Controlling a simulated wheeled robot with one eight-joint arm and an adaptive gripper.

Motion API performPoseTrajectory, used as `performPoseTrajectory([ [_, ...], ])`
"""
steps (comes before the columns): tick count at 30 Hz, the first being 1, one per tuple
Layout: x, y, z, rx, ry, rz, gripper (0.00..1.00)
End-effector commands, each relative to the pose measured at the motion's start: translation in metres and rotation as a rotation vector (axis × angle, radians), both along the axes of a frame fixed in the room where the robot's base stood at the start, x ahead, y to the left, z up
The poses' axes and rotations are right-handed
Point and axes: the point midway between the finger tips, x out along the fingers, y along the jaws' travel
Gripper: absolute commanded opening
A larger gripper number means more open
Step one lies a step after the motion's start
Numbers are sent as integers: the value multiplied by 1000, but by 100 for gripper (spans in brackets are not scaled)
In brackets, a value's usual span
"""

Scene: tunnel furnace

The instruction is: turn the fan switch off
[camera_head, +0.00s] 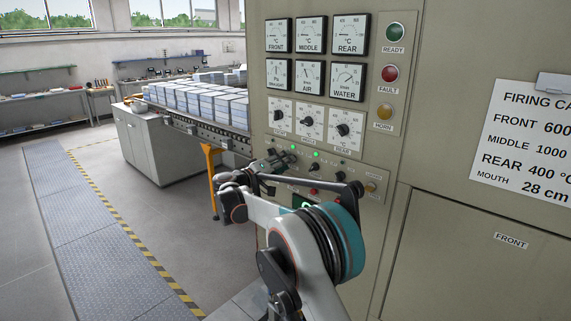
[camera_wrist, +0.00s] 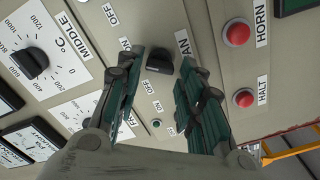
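The fan switch (camera_wrist: 160,60) is a black knob on the beige control panel in the wrist view. The label beside it is partly covered by a finger, with "AN" readable. My gripper (camera_wrist: 162,68) is open, with one green-padded finger on each side of the knob and gaps visible between. I cannot tell how deep the fingertips reach. In the head view my gripper (camera_head: 273,162) is at the lower panel, and the fan switch cannot be made out there.
A small green lamp (camera_wrist: 156,123) is near the switch. Red HORN (camera_wrist: 237,33) and HALT (camera_wrist: 244,98) buttons are to the right, and the MIDDLE temperature dial (camera_wrist: 35,62) is to the left. A conveyor with stacked blocks (camera_head: 200,100) stands left of the panel; floor is open at the left.

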Motion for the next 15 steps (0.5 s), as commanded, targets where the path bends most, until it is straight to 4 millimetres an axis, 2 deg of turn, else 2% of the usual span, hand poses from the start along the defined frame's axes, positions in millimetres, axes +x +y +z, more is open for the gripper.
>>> performPoseTrajectory([
  [5, 10, -8, 0, 0, 0, 0, 35],
  [14, 11, -9, 0, 0, 0, 0, 35],
  [15, 11, -8, 0, 0, 0, 0, 26],
])
